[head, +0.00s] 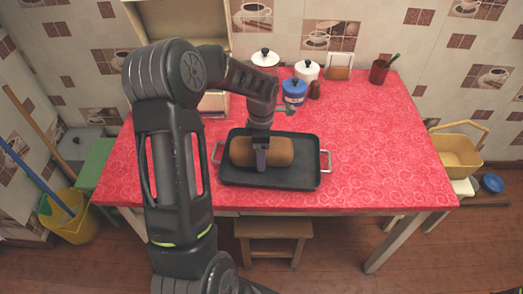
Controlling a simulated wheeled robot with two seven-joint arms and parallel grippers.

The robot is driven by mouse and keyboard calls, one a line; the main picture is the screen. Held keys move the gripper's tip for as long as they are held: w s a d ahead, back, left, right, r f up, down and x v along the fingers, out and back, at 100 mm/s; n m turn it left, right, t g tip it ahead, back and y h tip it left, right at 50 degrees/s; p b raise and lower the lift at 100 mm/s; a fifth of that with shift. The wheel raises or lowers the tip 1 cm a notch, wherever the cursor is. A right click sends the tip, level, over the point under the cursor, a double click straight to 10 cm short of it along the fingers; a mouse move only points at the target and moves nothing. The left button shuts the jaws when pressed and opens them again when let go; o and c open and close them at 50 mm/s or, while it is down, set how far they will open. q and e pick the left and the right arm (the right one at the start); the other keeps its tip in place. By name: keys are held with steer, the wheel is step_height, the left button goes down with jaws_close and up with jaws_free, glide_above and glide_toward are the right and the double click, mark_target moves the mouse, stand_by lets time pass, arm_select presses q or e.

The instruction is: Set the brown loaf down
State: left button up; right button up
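The brown loaf (241,152) lies lengthwise from left to right over the dark baking tray (297,177) on the red counter. I cannot tell whether its underside touches the tray floor. My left gripper (261,150) comes down over the middle of the loaf from above. One finger lies against the loaf's near side; the far finger is hidden behind the loaf and wrist. It looks shut on the loaf. My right gripper is not in view.
Behind the tray stand a blue pot (294,93), white lidded pots (306,70), a small brown bottle (314,90) and a red cup (379,72). An open cream cabinet (190,17) stands at the back left. The counter's right side (390,150) is clear.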

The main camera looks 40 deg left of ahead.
arm_select(q)
steer(key=shift+f, duration=0.15)
steer(key=o, duration=1.9)
step_height(320, 180, up, 12)
steer(key=shift+r+b, duration=0.2)
steer(key=shift+b, duration=0.15)
